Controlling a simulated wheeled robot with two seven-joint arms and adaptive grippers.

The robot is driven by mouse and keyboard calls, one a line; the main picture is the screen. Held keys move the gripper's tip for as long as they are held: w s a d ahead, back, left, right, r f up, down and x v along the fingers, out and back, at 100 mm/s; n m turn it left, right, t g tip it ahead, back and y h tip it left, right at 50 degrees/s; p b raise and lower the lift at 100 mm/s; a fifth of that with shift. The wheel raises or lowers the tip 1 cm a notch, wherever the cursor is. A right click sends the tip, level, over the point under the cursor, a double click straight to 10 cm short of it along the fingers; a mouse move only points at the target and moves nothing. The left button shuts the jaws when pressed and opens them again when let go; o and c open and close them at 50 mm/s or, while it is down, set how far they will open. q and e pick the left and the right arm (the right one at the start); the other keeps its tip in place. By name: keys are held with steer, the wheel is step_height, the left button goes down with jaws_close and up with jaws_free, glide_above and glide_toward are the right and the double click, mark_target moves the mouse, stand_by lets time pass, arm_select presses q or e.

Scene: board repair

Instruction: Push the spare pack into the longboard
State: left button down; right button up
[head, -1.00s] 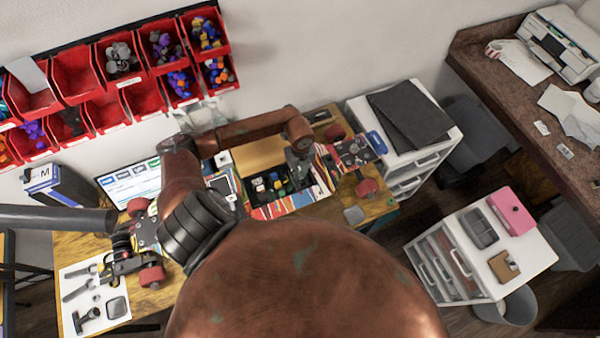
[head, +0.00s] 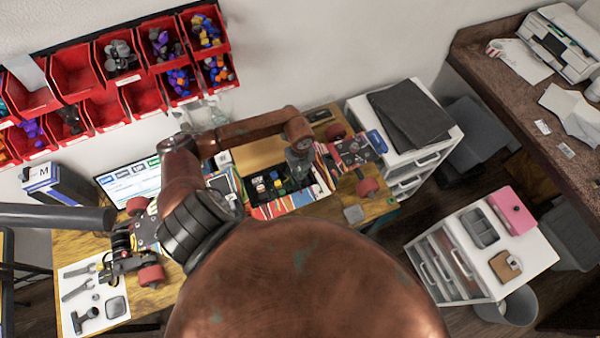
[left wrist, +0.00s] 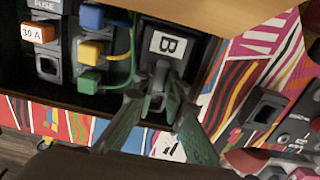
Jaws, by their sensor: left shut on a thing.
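The longboard (head: 325,195) lies on the wooden bench, with a colourful patterned deck, red wheels and an open dark compartment. In the left wrist view the spare pack (left wrist: 167,45), a dark block with a white "B" label, sits at the right end of the compartment, beside coloured connectors. Whether it is fully seated cannot be told. My left gripper (left wrist: 160,88) is shut on a grey part at the pack's near end. In the head view my left gripper (head: 298,175) is over the right end of the compartment and hides the pack. My right gripper is not in view.
The compartment also holds an orange "30 A" fuse (left wrist: 37,33) and blue, yellow and green connectors (left wrist: 91,50) with wires. A white tool mat (head: 95,305) lies at the bench's left. Red bins (head: 110,65) hang on the wall. A white drawer unit (head: 430,150) stands at right.

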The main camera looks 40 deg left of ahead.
arm_select(q)
steer(key=c, duration=1.9)
jaws_free()
steer(key=shift+o, duration=0.5)
steer(key=shift+f, duration=0.1)
steer(key=shift+o, duration=1)
steer(key=shift+r, duration=0.3)
steer(key=shift+r+p, duration=0.95)
steer(key=shift+r, duration=0.25)
